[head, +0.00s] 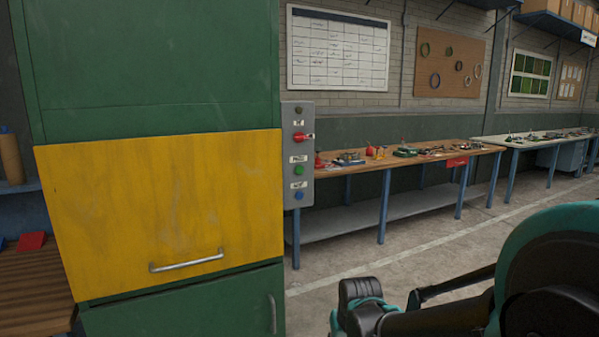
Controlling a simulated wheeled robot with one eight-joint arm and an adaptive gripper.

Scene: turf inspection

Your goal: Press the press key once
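A narrow grey control panel (299,150) is mounted at the right edge of a green cabinet. From top to bottom it carries a small dark round part (298,110), a red switch handle (304,136) pointing right, a green button (298,171) and a blue button (299,196). Small white labels sit above the controls, too small to read, so I cannot tell which one is the press key. My arm shows at the lower right, apart from the panel in the picture. I see no gripper fingers.
A long wooden workbench (400,163) with tools stands behind, right of the panel. Open floor (400,265) lies before the bench. A red object (31,241) rests at far left.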

